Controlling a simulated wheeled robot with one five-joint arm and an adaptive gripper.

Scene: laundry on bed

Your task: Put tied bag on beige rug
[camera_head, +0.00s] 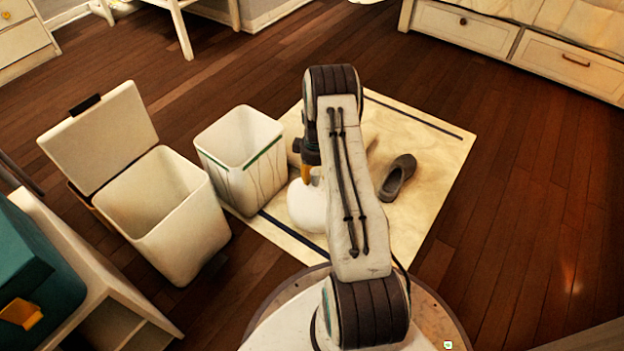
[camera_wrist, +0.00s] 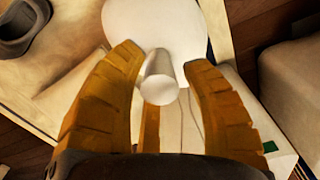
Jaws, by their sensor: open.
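The white tied bag (camera_head: 306,207) sits on the beige rug (camera_head: 440,150), near the rug's left side and partly hidden by my arm in the head view. In the wrist view the bag (camera_wrist: 155,25) fills the top middle, and its knotted neck (camera_wrist: 160,80) points towards me. My gripper (camera_wrist: 168,75) is open, with its orange fingers on either side of the neck. I cannot tell whether they touch it. In the head view only a little of the gripper (camera_head: 306,174) shows, just above the bag.
A grey shoe (camera_head: 398,178) lies on the rug right of my arm. A white bin with a green stripe (camera_head: 240,165) stands left of the bag. An open lidded bin (camera_head: 165,215) stands farther left. Wooden floor (camera_head: 510,190) is clear to the right.

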